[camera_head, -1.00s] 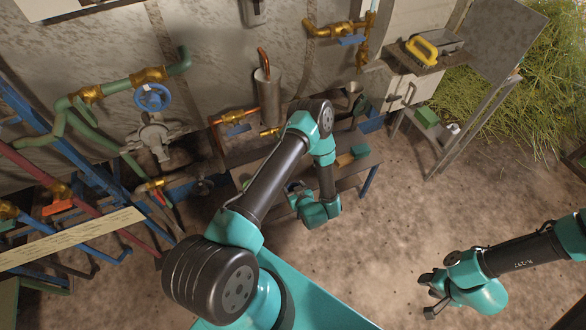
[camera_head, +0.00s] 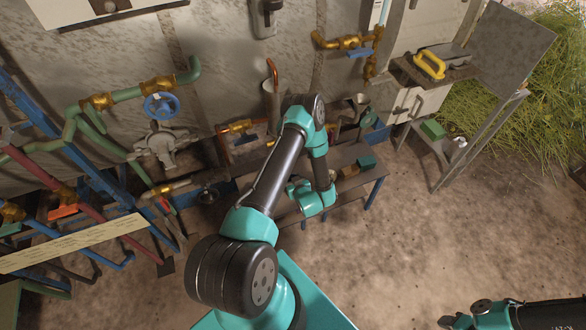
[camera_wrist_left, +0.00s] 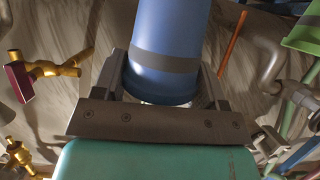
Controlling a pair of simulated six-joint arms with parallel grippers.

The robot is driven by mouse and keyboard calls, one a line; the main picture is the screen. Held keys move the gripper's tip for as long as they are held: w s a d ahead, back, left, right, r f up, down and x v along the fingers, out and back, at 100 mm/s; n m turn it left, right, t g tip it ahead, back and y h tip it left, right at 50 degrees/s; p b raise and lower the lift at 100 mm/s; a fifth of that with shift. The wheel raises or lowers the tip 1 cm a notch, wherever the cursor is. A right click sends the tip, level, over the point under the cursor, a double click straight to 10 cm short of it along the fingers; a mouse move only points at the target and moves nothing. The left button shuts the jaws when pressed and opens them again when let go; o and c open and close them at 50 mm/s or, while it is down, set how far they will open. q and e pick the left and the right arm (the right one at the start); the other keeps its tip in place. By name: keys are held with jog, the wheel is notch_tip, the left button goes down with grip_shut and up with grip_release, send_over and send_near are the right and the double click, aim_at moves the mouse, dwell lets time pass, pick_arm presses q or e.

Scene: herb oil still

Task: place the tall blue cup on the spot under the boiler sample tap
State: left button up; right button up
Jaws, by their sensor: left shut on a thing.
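The tall blue cup (camera_wrist_left: 168,30), with a dark grey band, fills the top middle of the left wrist view. My left gripper (camera_wrist_left: 166,82) is shut on it, one finger on each side. In the head view my left gripper (camera_head: 293,188) hangs in front of the low bench, mostly hidden by my own wrist; I cannot make out the cup there. Brass taps show on the pipework, one at the lower left (camera_head: 168,190); I cannot tell which is the boiler sample tap. The spot under it is not identifiable. My right gripper (camera_head: 447,322) is partly cut off at the bottom edge.
The low bench (camera_head: 345,186) holds small blocks and metal vessels. Pipes with a blue handwheel (camera_head: 160,105) and blue frame bars crowd the left. A side stand with a yellow-handled tool (camera_head: 430,66) is at upper right. The floor at right is open.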

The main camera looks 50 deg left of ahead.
pick_arm(q)
jog(key=w+a+f, duration=0.1)
jog(key=w+a, duration=0.9)
jog(key=a, duration=0.1)
jog(key=shift+f, duration=0.2)
jog(key=shift+a, duration=0.15)
jog(key=shift+w+a+f, duration=0.15)
jog(key=shift+f, duration=0.75)
jog(key=shift+w+a+f, duration=0.15)
jog(key=shift+f, duration=0.75)
jog(key=shift+f, duration=0.15)
jog(key=o, duration=1)
